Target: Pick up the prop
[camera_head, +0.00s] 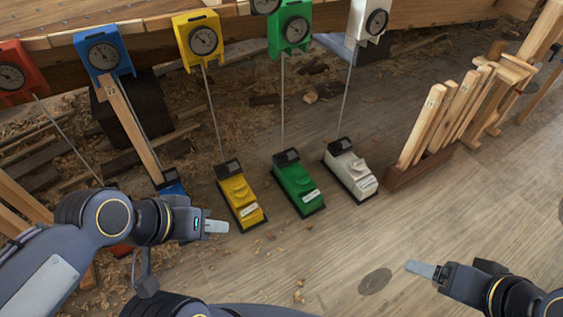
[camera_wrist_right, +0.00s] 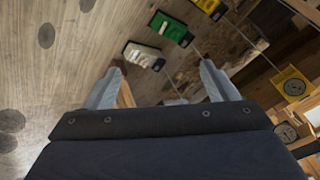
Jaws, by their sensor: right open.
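Several pale wooden props (camera_head: 423,126) stand side by side, leaning, in a brown rack (camera_head: 420,168) at the right in the head view. Another wooden prop (camera_head: 133,130) leans between the blue gauge box (camera_head: 103,52) and the blue floor block (camera_head: 172,186). My right gripper (camera_head: 424,270) is at the lower right, below the rack. In the right wrist view its fingers (camera_wrist_right: 160,84) are spread, with a strip of pale wood (camera_wrist_right: 125,96) beyond them.
Yellow (camera_head: 241,201), green (camera_head: 297,184) and white (camera_head: 350,170) blocks stand on the floor, joined by thin rods to gauge boxes on the hull (camera_head: 425,12). Wood shavings and dark timbers lie under the hull. The plank floor (camera_head: 455,210) before the rack is clear.

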